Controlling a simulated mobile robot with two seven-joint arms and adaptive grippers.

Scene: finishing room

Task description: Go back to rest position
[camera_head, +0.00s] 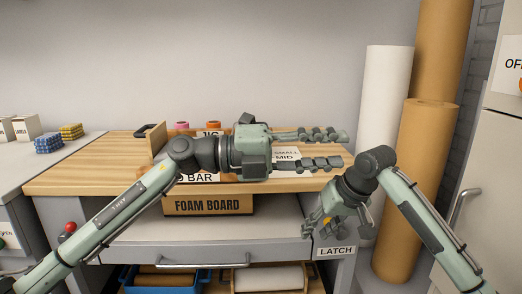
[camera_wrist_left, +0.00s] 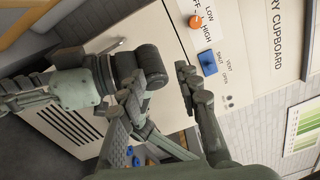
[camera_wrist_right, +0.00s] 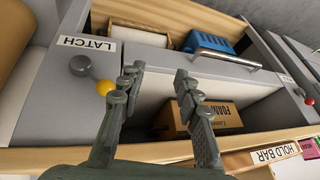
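My left gripper (camera_head: 338,150) is raised over the workbench top (camera_head: 85,177), its fingers pointing right. It is open and empty; the left wrist view (camera_wrist_left: 158,85) shows its fingers apart. My right gripper (camera_head: 335,226) is lower, at the bench's right front near the LATCH label (camera_head: 335,250), pointing down. The right wrist view (camera_wrist_right: 158,80) shows its fingers apart with nothing between them. The right arm also appears in the left wrist view, close to the left fingers.
A FOAM BOARD box (camera_head: 208,205) sits under the bench top. A drawer handle (camera_head: 205,265), blue crate (camera_head: 165,277) and white roll (camera_head: 270,278) are below. A yellow-knobbed lever (camera_wrist_right: 104,87) is by the latch. Tall rolls (camera_head: 420,170) stand right, beside a cupboard (camera_wrist_left: 245,60).

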